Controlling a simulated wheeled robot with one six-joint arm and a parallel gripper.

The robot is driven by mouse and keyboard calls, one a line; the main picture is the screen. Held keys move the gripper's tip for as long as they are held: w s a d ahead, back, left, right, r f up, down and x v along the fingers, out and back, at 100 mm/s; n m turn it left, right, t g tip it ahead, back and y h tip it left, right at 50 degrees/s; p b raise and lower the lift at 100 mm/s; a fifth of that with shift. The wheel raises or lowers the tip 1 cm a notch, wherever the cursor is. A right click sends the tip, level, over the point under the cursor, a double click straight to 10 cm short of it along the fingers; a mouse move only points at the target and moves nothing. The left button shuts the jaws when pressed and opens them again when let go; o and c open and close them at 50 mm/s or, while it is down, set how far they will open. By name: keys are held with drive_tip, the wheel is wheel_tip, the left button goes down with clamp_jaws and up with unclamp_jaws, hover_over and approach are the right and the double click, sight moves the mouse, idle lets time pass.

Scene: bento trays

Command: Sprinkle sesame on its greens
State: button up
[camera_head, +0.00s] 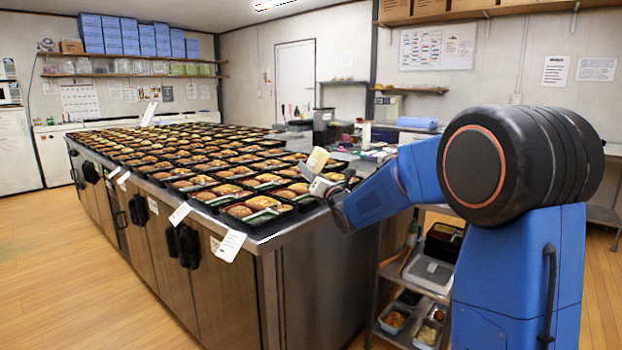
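Many black bento trays (268,218) with brown food and strips of green stand in rows on the long steel-topped counter (320,222). Green food (263,202) shows in the trays at the near corner. My gripper (318,182) is above the right edge of the counter, beside the nearest trays. It appears shut on a small cream-and-yellow container (318,159), probably the sesame shaker, held above the trays. The container's lower part is partly hidden by the gripper, and its tilt is hard to tell. Sesame grains are too small to make out.
Paper slips (228,245) hang over the counter's front edge. A steel rack (428,278) with food containers stands right of the counter, below my arm. Bottles and small items crowd the counter's far right. The wooden floor (45,270) at left is clear.

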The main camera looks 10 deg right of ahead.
drive_tip(key=shift+r, duration=0.65)
wheel_tip(320, 180, down, 4)
drive_tip(key=shift+r, duration=0.25)
drive_tip(key=shift+r, duration=1.7)
